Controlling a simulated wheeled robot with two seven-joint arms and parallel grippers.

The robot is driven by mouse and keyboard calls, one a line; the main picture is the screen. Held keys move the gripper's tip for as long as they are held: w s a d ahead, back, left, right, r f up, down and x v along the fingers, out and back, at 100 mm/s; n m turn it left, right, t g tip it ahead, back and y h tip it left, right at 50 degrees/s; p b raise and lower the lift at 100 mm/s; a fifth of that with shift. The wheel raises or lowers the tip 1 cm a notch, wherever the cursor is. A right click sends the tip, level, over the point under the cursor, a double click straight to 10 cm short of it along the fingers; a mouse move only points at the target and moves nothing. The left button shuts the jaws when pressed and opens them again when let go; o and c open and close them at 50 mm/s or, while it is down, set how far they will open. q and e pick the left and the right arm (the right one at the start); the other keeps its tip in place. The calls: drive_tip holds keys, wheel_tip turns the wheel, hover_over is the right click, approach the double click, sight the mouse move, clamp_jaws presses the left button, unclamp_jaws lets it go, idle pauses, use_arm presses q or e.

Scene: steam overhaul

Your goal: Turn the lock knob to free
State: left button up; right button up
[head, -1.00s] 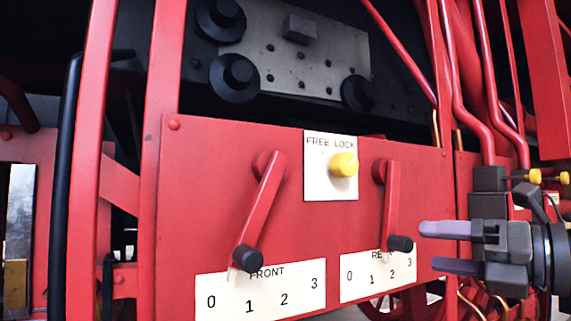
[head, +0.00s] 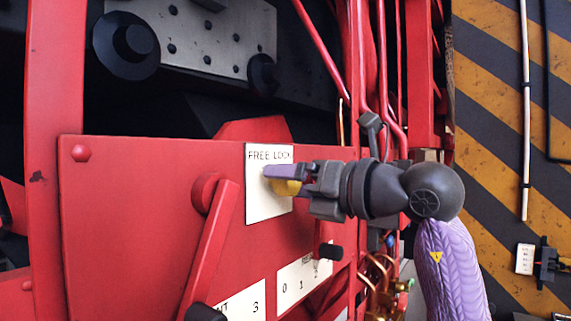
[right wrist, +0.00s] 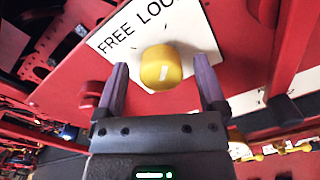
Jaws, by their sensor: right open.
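The yellow lock knob (head: 286,188) sits on a white plate (head: 262,210) marked FREE LOCK, on the red panel. In the head view the fingers of my right gripper (head: 276,178) partly hide it. In the right wrist view the knob (right wrist: 160,64) lies between the two spread fingertips of my right gripper (right wrist: 162,76), with a gap on each side. A short white mark shows on its face. The gripper is open and holds nothing. My left gripper is out of view.
A red lever (head: 212,245) with a black grip stands left of the plate. A second black grip (head: 329,252) is below my right gripper, close to a number plate (head: 301,282). Red pipes rise behind, and copper pipes (head: 378,275) run at lower right.

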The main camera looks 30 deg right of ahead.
drive_tip(key=shift+w+a, duration=0.15)
drive_tip(key=shift+w, duration=0.35)
clamp_jaws()
